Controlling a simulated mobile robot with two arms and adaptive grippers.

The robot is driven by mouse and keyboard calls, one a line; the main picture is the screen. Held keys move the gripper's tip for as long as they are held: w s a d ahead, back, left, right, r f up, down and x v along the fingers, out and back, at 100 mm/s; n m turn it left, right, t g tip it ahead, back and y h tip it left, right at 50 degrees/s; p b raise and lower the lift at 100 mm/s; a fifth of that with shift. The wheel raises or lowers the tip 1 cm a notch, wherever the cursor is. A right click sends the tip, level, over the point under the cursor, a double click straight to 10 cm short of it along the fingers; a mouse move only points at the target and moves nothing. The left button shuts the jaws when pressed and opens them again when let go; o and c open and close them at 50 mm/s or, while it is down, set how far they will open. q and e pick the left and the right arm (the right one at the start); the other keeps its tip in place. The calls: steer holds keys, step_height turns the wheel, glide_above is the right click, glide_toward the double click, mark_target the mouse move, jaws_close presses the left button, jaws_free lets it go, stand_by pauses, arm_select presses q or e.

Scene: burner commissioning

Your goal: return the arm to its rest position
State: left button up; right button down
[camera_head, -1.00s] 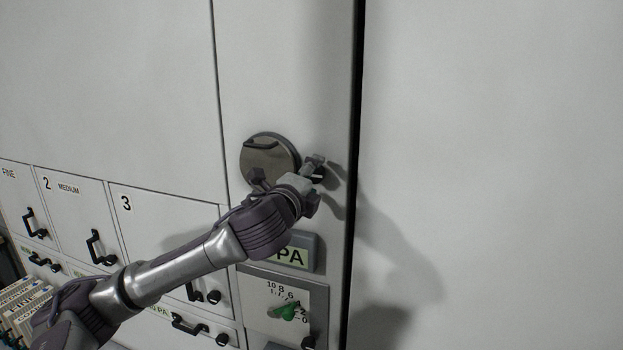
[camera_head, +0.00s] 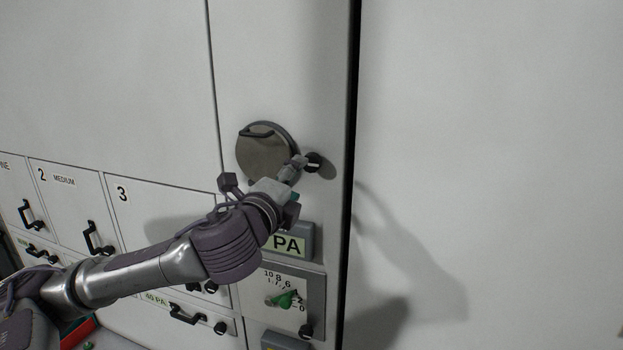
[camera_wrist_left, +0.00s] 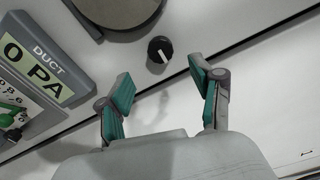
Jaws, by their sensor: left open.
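My left gripper (camera_head: 287,180) is in front of the cabinet panel, at the lower right edge of the round metal cover. In the left wrist view the left gripper (camera_wrist_left: 166,95) is open, its two teal-padded fingers spread with nothing between them. A black knob (camera_wrist_left: 160,50) with a white mark lies beyond the fingertips, apart from them. The knob also shows in the head view (camera_head: 313,162), just right of the gripper. My right gripper is not in either view.
A round cover (camera_head: 262,150) with a handle sits on the panel. Below are a PA label plate (camera_head: 289,244) and a scale with a green pointer (camera_head: 284,299). Numbered drawers with black handles (camera_head: 97,240) are at the left. The right panel (camera_head: 490,130) is bare.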

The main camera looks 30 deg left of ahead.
arm_select(q)
steer(key=s+d+f+n+g+h, duration=0.1)
steer(key=s+d+f+n+g, duration=0.2)
steer(key=f, duration=0.9)
steer(key=s+d+f+n+g+h, duration=0.1)
steer(key=d+f+n+g+h, duration=0.3)
steer(key=f, duration=0.7)
steer(key=s+d+f+n+g, duration=0.4)
steer(key=s+f+n, duration=0.1)
steer(key=s+f, duration=0.6)
steer(key=s+d+f+n+g, duration=0.35)
steer(key=s+f, duration=0.55)
steer(key=s, duration=0.3)
step_height(320, 180, down, 36)
steer(key=s+b, duration=0.1)
steer(key=b, duration=0.8)
steer(key=s+a+f+g+b, duration=0.1)
steer(key=s+f+b, duration=0.1)
steer(key=s+f, duration=0.6)
steer(key=s+a+f+g+b, duration=0.1)
steer(key=s+f+b, duration=0.2)
steer(key=s+f, duration=0.5)
step_height(320, 180, down, 5)
steer(key=shift+a+r+y+b, duration=0.15)
steer(key=shift+a+y+b, duration=0.1)
steer(key=shift+y+b, duration=0.05)
